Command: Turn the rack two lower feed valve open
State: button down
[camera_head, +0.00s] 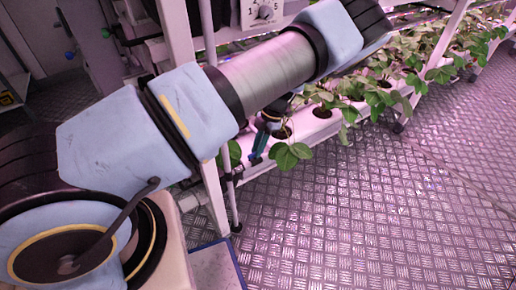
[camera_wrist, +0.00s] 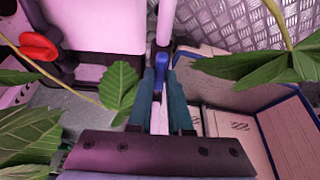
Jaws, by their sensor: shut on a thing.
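A blue valve lever (camera_wrist: 161,62) shows at the middle of the wrist view, beside a pale vertical pipe. My gripper (camera_wrist: 160,82) has its two teal fingers closed on this lever, one on each side. In the head view my gripper (camera_head: 260,143) is small, low by the rack's post, and partly hidden by my arm. The valve body and the lever's exact angle are hard to make out behind the fingers.
A red handle (camera_wrist: 38,46) sits at the left of the wrist view. Leaves (camera_wrist: 120,92) hang close around my gripper. A white planted trough (camera_head: 315,125) runs off to the right. A blue-edged box (camera_head: 218,265) stands on the floor. The metal floor (camera_head: 380,210) at right is clear.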

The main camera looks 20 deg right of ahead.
jog(key=c, duration=0.8)
grip_release()
jog(key=shift+c, duration=0.2)
jog(key=shift+d+r, duration=0.15)
jog(key=shift+r, duration=0.15)
jog(key=w+d+b, duration=0.2)
jog(key=d, duration=1)
jog(key=shift+w+r, duration=0.25)
jog(key=shift+w, duration=0.05)
jog(key=shift+a, duration=0.1)
